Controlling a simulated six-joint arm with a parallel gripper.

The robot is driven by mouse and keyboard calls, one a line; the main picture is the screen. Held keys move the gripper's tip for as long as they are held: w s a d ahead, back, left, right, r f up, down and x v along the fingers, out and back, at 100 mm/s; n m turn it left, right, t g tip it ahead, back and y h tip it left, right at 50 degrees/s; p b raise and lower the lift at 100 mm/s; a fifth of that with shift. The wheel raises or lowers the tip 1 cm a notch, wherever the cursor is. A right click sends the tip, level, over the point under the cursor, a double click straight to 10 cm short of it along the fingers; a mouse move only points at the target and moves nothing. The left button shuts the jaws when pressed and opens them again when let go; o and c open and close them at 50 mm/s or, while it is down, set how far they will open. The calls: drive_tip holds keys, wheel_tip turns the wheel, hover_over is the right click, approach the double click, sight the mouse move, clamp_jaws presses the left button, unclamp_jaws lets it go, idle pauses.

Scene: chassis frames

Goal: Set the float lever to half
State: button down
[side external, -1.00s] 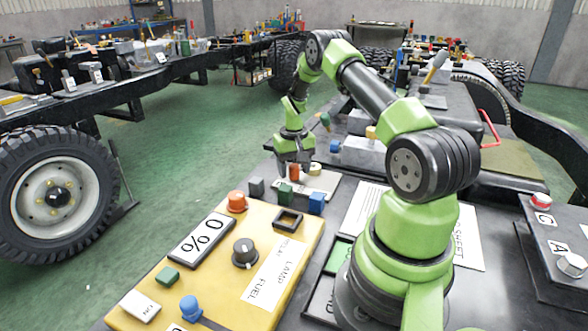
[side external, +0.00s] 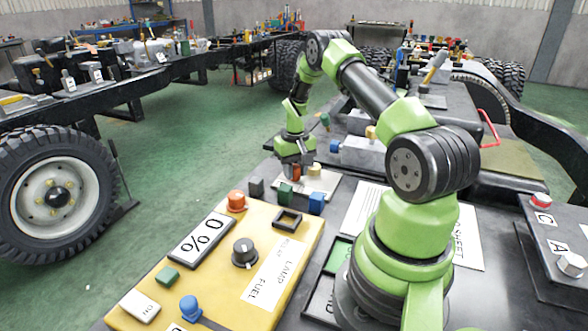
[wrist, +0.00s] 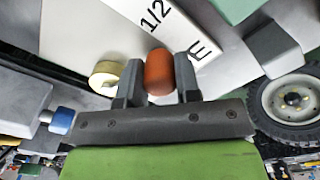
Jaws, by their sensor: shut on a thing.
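The float lever shows as an orange rounded knob (wrist: 159,72) between the two fingers of my gripper (wrist: 159,84) in the wrist view. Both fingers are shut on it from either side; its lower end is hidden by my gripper. A white scale plate (wrist: 190,38) marked "1/2" and "E" lies just beyond the knob, with "1/2" up and to the left of "E". In the side view my gripper (side external: 296,168) is down over the pale plate (side external: 328,184), with the knob (side external: 296,173) partly covered by the fingers. The lever's exact angle cannot be told.
A cream round knob (side external: 314,170) stands close beside my gripper. Dark grey (side external: 256,186), green (side external: 285,193) and blue (side external: 316,203) blocks stand nearer the camera.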

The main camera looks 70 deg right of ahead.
drive_tip(key=shift+s+a+n, duration=0.2)
drive_tip(key=shift+s+n, duration=0.5)
drive_tip(key=shift+n, duration=0.55)
drive_tip(key=shift+s+a+n, duration=0.15)
drive_tip(key=shift+s+n, duration=0.55)
drive_tip(key=shift+n, duration=0.55)
drive_tip(key=c, duration=0.8)
unclamp_jaws()
wheel_tip(320, 180, up, 10)
